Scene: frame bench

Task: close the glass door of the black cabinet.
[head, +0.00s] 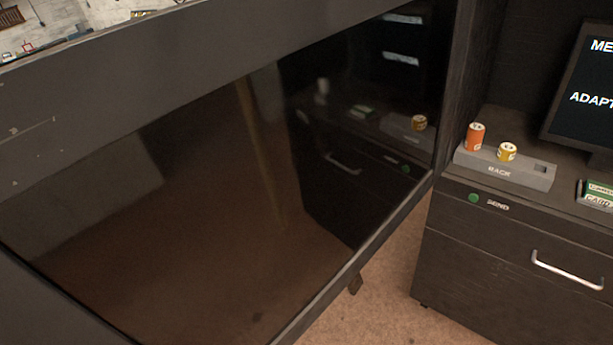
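The glass door (200,190) fills the left and middle of the head view. It is a large dark pane in a dark grey frame (150,85), seen close up and slanted. The black cabinet (500,240) stands at the right, with a shelf, drawers and an upright post (462,90). The door's right edge meets or passes close to this post; I cannot tell whether they touch. The door stands at an angle to the cabinet front, apparently open. My gripper is not in view.
On the shelf are a grey holder marked "BACK" (500,172), an orange jar (475,137), a yellow jar (507,152) and a screen (585,85). A drawer handle (567,270) sticks out below. Brown floor (390,310) is bare between door and cabinet.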

